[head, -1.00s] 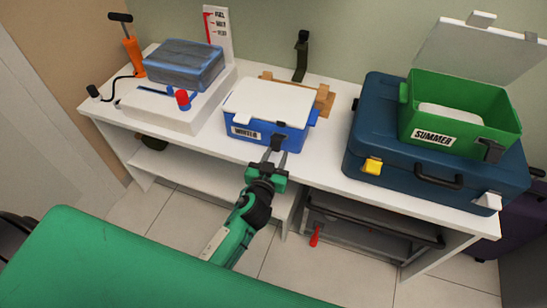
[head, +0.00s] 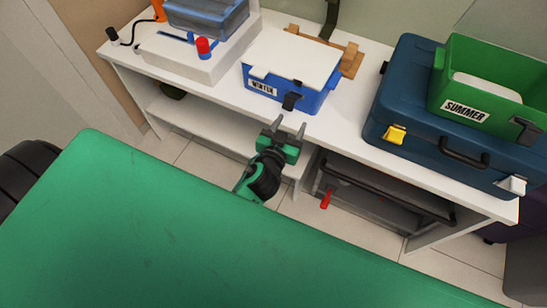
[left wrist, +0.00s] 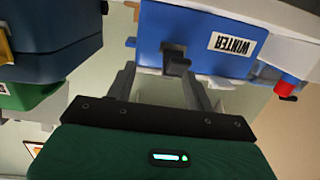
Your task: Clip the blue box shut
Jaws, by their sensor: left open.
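The blue box (head: 277,97) stands on the white table with its white lid (head: 292,60) lying on top and a WINTER label on its front. My left gripper (head: 289,122) is open and empty, just in front of and below the clip, with the fingers pointing at the box. In the left wrist view the clip appears between the two fingers (left wrist: 160,88); I cannot tell whether they touch it. My right gripper is not in view.
A dark blue suitcase (head: 415,120) with a green SUMMER box (head: 455,85) on it stands to the right. A white block with a red knob (head: 204,47) stands to the left. A brown wooden piece (head: 350,62) lies behind the box. Below is a shelf (head: 200,125).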

